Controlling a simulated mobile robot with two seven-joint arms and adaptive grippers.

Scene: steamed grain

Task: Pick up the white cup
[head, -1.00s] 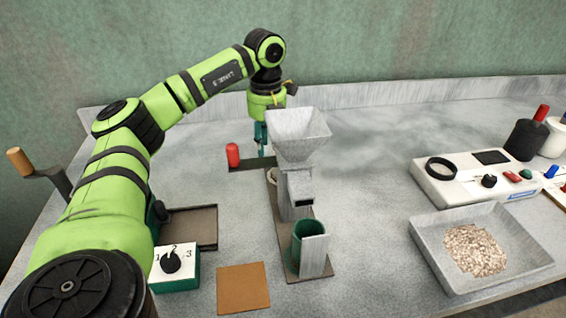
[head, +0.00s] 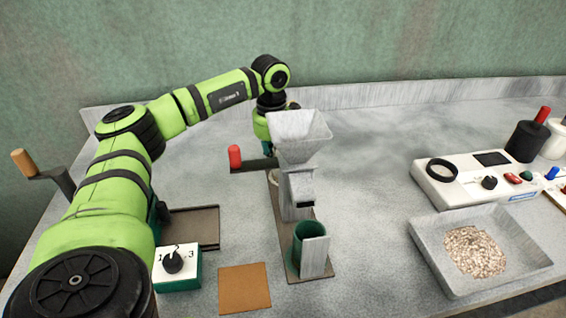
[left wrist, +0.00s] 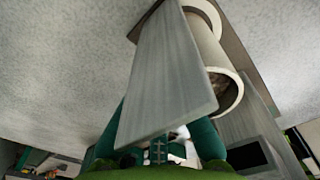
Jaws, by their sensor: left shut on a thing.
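The white cup (left wrist: 213,50) is in the left wrist view, a pale open cylinder partly hidden by a grey plate (left wrist: 165,75). In the head view it is mostly hidden behind the grey hopper mill (head: 298,140). My left gripper (left wrist: 165,138) reaches down behind the mill and seems shut on the cup by this plate. The fingertips are hidden behind the plate. In the head view my left gripper (head: 268,150) shows only in part beside the hopper. My right gripper is in neither view.
A red-knobbed crank (head: 236,157) sticks out left of the mill. A green cup (head: 310,245) stands in front of it. A dial box (head: 178,270) and brown pad (head: 244,288) lie at the front. A grain tray (head: 430,240) and white control panel (head: 450,190) are right.

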